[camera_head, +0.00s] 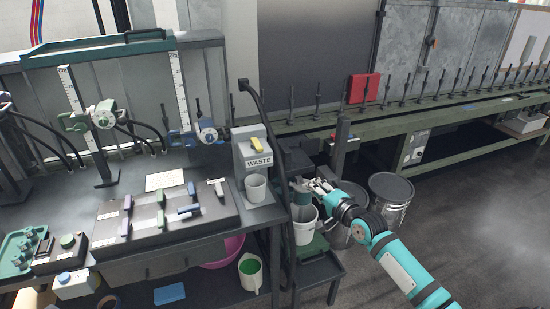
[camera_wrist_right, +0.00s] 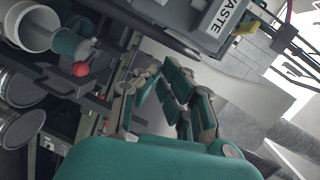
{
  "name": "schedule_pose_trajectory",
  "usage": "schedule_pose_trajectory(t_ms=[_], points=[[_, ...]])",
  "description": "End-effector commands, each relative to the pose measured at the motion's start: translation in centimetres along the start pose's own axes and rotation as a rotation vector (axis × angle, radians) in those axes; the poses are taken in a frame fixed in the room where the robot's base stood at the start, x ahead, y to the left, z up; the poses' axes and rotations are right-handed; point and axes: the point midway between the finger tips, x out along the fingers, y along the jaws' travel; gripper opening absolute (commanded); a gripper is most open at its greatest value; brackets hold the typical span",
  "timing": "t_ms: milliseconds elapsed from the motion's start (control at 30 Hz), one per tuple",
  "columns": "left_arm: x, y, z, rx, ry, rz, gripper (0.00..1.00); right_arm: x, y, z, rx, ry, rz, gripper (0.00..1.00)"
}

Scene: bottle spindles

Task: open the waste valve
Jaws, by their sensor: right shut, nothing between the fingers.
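The waste valve is a grey box labelled WASTE (camera_head: 259,161) with a yellow handle (camera_head: 256,144) on its front, at the right end of the workbench. In the right wrist view the label (camera_wrist_right: 221,17) and the yellow handle (camera_wrist_right: 247,27) show at the top right, tilted. My right gripper (camera_head: 311,186) is shut and empty, to the right of and lower than the valve box, apart from the handle. Its closed fingers (camera_wrist_right: 183,98) show in the right wrist view with nothing between them. My left gripper is not in view.
A white bucket (camera_head: 305,230) and metal bins (camera_head: 390,203) are near my right arm. A black hose (camera_head: 278,150) runs down beside the valve box. A red ball (camera_wrist_right: 80,69) shows in the right wrist view.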

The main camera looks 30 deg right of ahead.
Motion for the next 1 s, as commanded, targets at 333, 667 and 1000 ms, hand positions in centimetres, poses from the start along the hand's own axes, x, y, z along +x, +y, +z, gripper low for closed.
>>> schedule_pose_trajectory(t_ms=[333, 667, 1000], points=[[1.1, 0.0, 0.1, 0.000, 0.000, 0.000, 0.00, -1.2, -9.3, 0.3, 0.165, -0.064, -0.168, 0.00], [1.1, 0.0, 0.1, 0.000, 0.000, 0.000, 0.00, -1.0, -9.3, 0.2, 0.165, -0.063, -0.168, 0.00], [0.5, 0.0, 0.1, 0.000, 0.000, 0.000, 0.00, 4.2, -10.4, 0.4, 0.164, -0.061, -0.170, 0.00]])
